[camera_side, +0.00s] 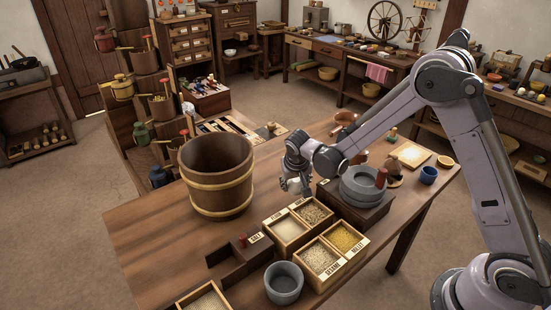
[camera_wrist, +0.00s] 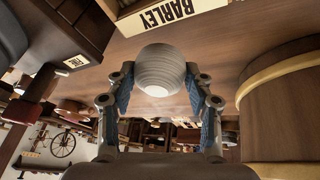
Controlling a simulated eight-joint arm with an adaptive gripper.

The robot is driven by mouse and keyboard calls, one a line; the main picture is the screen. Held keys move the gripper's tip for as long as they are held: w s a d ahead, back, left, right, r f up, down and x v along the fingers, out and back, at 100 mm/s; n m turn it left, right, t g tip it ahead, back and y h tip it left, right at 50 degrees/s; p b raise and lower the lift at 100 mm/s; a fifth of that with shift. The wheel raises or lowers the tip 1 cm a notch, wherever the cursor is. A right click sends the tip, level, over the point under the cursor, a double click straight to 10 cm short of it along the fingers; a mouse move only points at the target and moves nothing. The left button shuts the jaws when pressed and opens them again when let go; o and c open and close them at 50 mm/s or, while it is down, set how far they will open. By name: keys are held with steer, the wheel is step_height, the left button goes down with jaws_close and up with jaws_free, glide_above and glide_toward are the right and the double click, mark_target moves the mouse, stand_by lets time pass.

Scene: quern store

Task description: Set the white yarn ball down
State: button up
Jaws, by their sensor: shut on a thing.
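The white yarn ball (camera_wrist: 162,70) shows as a pale, ridged ball between the two finger tips of my gripper (camera_wrist: 161,92) in the wrist view. My gripper is shut on it. In the side view my gripper (camera_side: 297,180) is over the wooden table (camera_side: 150,215), between the big wooden bucket and the stone quern, just behind the grain boxes. The ball is small and mostly merged with the fingers there. I cannot tell whether it touches the table top.
The wooden bucket (camera_side: 215,165) stands left of my gripper and the stone quern (camera_side: 363,188) right of it. Grain boxes (camera_side: 322,255) with labels are in front, near a grey stone bowl (camera_side: 284,283). A blue cup (camera_side: 428,175) is farther right. The table's left part is bare.

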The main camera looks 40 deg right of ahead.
mark_target(296, 180)
step_height(296, 180, up, 5)
steer(key=shift+d+f, duration=0.1)
steer(key=w+d+r, duration=0.1)
steer(key=w+d, duration=0.3)
steer(key=d, duration=0.8)
steer(key=w+d+r, duration=0.1)
steer(key=w+d, duration=0.2)
steer(key=d, duration=0.8)
steer(key=w+a+f, duration=0.3)
steer(key=w, duration=0.1)
steer(key=w+a+f, duration=0.4)
steer(key=shift+a, duration=0.1)
steer(key=shift+f, duration=2)
steer(key=shift+f, duration=0.15)
steer(key=o, duration=1.2)
steer(key=shift+o, duration=0.2)
